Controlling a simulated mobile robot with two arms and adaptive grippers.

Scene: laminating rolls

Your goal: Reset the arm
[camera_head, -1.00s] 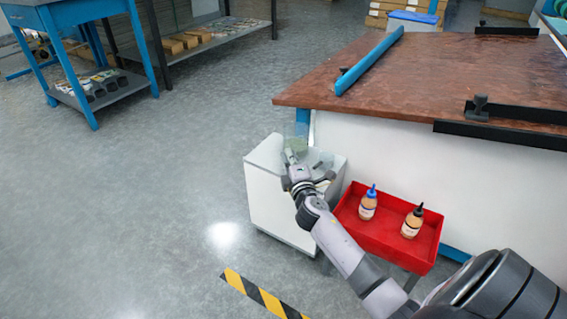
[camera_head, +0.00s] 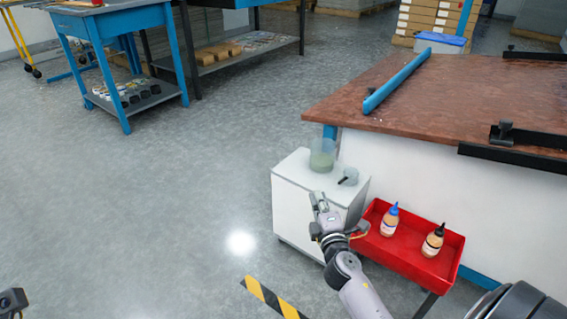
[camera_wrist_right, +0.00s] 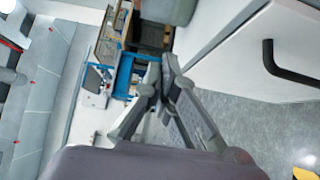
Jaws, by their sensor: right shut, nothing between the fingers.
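My right gripper (camera_head: 319,199) is shut and empty, held in front of the white cabinet (camera_head: 298,212). In the right wrist view its fingers (camera_wrist_right: 162,80) come together with nothing between them, and a cabinet side with a black handle (camera_wrist_right: 288,66) shows at right. A clear beaker (camera_head: 322,155) and a small cup with a dark handle (camera_head: 350,176) stand on the cabinet top, apart from the gripper. A small dark part of my left gripper (camera_head: 12,301) shows at the lower left edge; its fingers are not clear.
A red tray (camera_head: 405,260) with a blue-capped bottle (camera_head: 390,222) and a black-capped bottle (camera_head: 433,241) is right of my right arm. A large brown-topped table (camera_head: 440,95) stands behind. The grey floor at left is open. A blue workbench (camera_head: 118,22) is farther back.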

